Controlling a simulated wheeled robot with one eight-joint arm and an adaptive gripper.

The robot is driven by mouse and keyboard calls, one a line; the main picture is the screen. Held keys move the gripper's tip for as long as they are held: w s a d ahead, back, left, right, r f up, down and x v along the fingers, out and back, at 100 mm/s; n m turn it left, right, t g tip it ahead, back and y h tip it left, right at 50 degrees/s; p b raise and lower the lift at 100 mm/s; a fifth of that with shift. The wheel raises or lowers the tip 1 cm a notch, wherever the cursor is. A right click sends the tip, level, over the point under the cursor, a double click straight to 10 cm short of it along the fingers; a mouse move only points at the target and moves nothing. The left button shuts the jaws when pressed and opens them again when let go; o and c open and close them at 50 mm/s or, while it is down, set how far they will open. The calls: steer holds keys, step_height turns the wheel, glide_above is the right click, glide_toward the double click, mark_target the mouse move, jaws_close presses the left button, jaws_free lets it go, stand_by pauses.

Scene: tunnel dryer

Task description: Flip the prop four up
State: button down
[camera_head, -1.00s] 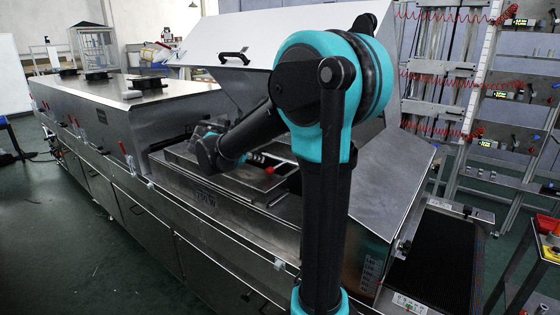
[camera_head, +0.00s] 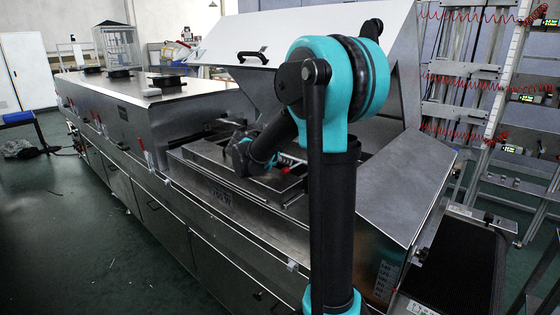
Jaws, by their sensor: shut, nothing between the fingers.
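Several red-handled levers stand along the near side of the steel dryer (camera_head: 120,220), one near the middle (camera_head: 148,158) and a smaller one further back (camera_head: 97,118). Another red-tipped part (camera_head: 286,169) shows at the open bay, close to my gripper. I cannot tell which of these is prop four. My gripper (camera_head: 280,161) is low over the open bay beside the red-tipped part, partly hidden and small. It looks shut and empty; I cannot tell whether it touches anything.
The big hood (camera_head: 310,50) with a black handle (camera_head: 252,57) stands raised over the bay. A dark conveyor belt (camera_head: 455,265) lies at the front right. Racks with red coiled hoses (camera_head: 462,80) stand behind. Green floor (camera_head: 60,220) is free at left.

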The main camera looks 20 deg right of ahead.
steer(key=shift+x, duration=1.45)
steer(key=shift+r, duration=0.1)
